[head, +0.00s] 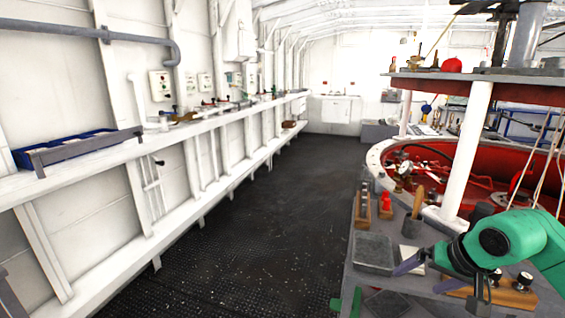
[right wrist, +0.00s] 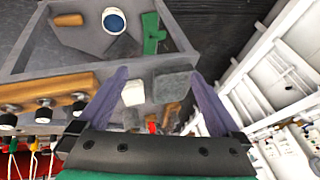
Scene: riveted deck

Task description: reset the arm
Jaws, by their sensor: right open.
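My right arm (head: 510,240) is green and comes in from the lower right in the head view. Its gripper (head: 416,281) has two purple-grey fingers spread apart, over the front part of a grey bench. In the right wrist view the gripper (right wrist: 157,73) is open, with nothing held between the fingers. My left gripper is in neither view.
The grey bench carries a flat grey block (head: 373,252), a dark cup (head: 412,226) with a wooden-handled tool, a red item (head: 386,203) and a wooden block with black-and-silver knobs (head: 505,293). A white post (head: 467,150) stands behind. The dark deck (head: 260,230) left is clear.

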